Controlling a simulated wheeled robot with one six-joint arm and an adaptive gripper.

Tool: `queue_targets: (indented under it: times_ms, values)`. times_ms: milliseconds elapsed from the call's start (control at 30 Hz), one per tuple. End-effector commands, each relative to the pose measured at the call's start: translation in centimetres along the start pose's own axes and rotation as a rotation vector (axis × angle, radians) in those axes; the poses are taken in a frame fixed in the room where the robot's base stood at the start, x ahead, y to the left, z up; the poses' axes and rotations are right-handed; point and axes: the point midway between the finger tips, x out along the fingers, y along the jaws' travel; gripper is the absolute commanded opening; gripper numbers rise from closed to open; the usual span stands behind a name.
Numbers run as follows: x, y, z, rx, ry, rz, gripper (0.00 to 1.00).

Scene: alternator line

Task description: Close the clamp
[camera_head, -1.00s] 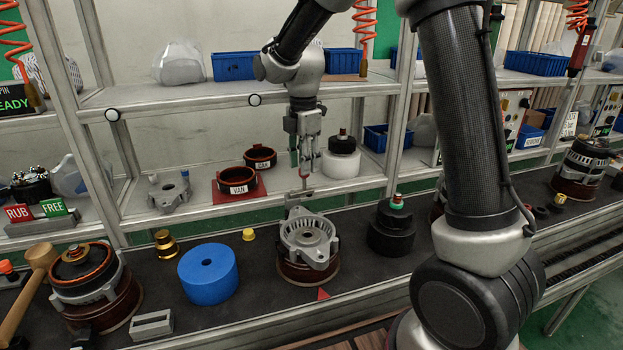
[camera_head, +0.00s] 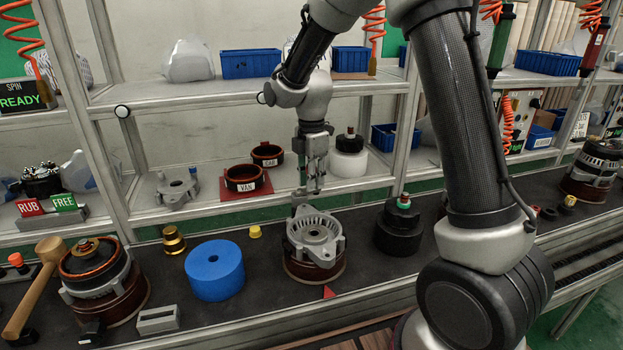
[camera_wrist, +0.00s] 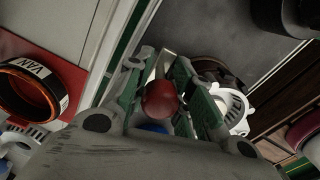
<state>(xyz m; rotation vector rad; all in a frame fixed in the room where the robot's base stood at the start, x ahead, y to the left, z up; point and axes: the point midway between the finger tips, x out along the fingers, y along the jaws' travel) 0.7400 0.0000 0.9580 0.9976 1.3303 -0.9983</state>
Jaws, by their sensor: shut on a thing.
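The clamp (camera_head: 301,194) is a small metal piece at the back edge of the alternator housing (camera_head: 314,236), on the dark bench. Its bar shows only partly; whether it is open or closed cannot be told. My gripper (camera_head: 313,188) is low over it, behind the housing. In the wrist view a round red knob (camera_wrist: 161,100) sits between the green-padded fingers of my gripper (camera_wrist: 165,95), which are shut on it. The knob appears to be the clamp's handle end. A metal strip shows just beyond it.
A blue cylinder (camera_head: 215,270) and a small yellow cap (camera_head: 255,231) stand left of the housing. A black stacked part (camera_head: 399,228) stands to its right. The shelf behind holds the VAN ring (camera_head: 242,178) on a red mat. A shelf post (camera_head: 403,110) rises close behind.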

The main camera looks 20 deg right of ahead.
Motion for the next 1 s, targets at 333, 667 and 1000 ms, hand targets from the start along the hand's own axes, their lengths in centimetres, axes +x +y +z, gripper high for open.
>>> queue_targets:
  times_ms: [333, 667, 1000]
  values:
    - [0.0, -0.2, -0.1, 0.077, 0.0, 0.001, 0.0]
    - [0.0, -1.1, -0.4, 0.334, 0.0, 0.001, 0.0]
    - [-0.1, -1.9, -1.2, 0.658, 0.0, 0.001, 0.0]
